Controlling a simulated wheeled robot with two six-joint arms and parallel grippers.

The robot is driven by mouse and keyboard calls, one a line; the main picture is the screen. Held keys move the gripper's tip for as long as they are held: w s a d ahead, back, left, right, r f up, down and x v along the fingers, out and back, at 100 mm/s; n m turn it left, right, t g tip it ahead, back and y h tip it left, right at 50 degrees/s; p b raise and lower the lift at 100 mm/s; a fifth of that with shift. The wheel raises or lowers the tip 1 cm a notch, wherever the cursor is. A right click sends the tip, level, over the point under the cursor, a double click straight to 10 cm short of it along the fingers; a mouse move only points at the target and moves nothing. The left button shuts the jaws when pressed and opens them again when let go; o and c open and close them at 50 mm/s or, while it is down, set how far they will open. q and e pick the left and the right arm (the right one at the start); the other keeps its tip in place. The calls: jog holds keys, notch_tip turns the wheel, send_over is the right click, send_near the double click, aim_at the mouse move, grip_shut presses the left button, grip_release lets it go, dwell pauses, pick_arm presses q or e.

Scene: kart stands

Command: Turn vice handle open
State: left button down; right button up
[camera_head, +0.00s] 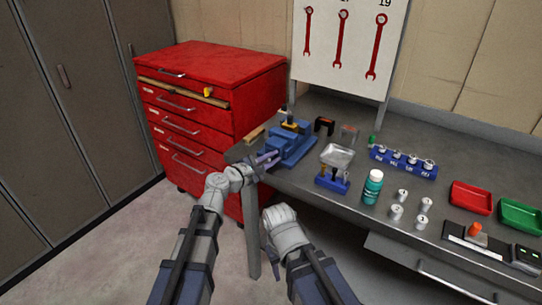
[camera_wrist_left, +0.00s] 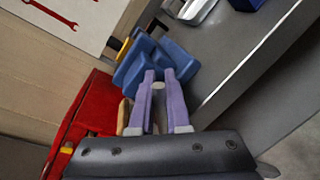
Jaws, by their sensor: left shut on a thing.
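The blue vice (camera_head: 291,147) sits at the left end of the grey workbench. It also shows in the left wrist view (camera_wrist_left: 139,62), just beyond the fingertips. My left gripper (camera_head: 266,160) is at the near left side of the vice, at the bench edge. In the left wrist view, its two purple fingers (camera_wrist_left: 158,84) are shut on the vice handle (camera_wrist_left: 158,87), whose grey end shows between them. The rest of the handle is hidden by the fingers. My right arm shows low in the middle of the head view, but its gripper fingers do not show.
A red drawer cabinet (camera_head: 213,85) stands left of the bench. On the workbench (camera_head: 330,214) are a metal tray (camera_head: 337,155), a blue tool holder (camera_head: 332,182), a teal bottle (camera_head: 372,187), several small cans, and red (camera_head: 471,198) and green (camera_head: 520,215) bins. Floor is clear at the left.

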pick_arm(q)
jog(key=m, duration=0.2)
jog(key=f+m+y, duration=0.1)
jog(key=shift+s+d+m, duration=0.15)
jog(key=shift+s+m, duration=0.1)
jog(key=shift+m, duration=0.15)
jog(key=shift+w+f+m+t+y+b, duration=0.1)
jog(key=shift+f+m+t+y+b, duration=0.2)
jog(key=shift+m, duration=0.5)
jog(key=shift+f+m+t+y+b, duration=0.2)
jog(key=shift+m+t, duration=0.1)
jog(key=shift+m, duration=0.5)
jog(key=c, duration=1.1)
grip_release()
jog(key=shift+w+d, duration=0.1)
jog(key=shift+o, duration=1.1)
